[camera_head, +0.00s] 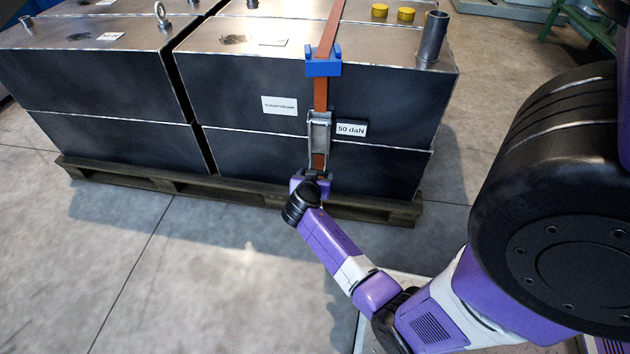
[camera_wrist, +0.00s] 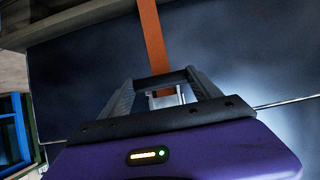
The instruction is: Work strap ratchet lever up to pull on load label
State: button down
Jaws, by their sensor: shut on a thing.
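An orange strap (camera_head: 320,95) runs down the front of the dark metal tanks through a blue corner protector (camera_head: 322,62). A grey metal ratchet (camera_head: 319,128) sits on the strap at the front face. A white label (camera_head: 351,129) reading "50 daN" is just right of the ratchet. My gripper (camera_head: 312,176) is at the ratchet's lower end. In the wrist view, a light metal part of the ratchet (camera_wrist: 168,97) and the strap (camera_wrist: 152,40) show between the fingers of my gripper (camera_wrist: 163,84), which is shut on the lever. The fingertip contact is partly hidden.
Stacked tanks (camera_head: 240,100) stand on a wooden pallet (camera_head: 150,180), whose edge is close below my gripper. A pipe stub (camera_head: 432,38) and yellow caps (camera_head: 405,14) are on top. The concrete floor (camera_head: 200,280) in front and left is clear.

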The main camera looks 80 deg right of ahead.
jog(key=shift+d+f, duration=0.1)
jog(key=shift+f, duration=0.45)
jog(key=shift+c, duration=2.2)
grip_release()
jog(key=o, duration=0.3)
jog(key=shift+d+r, duration=0.1)
jog(key=shift+r, duration=0.05)
jog(key=shift+r, duration=0.1)
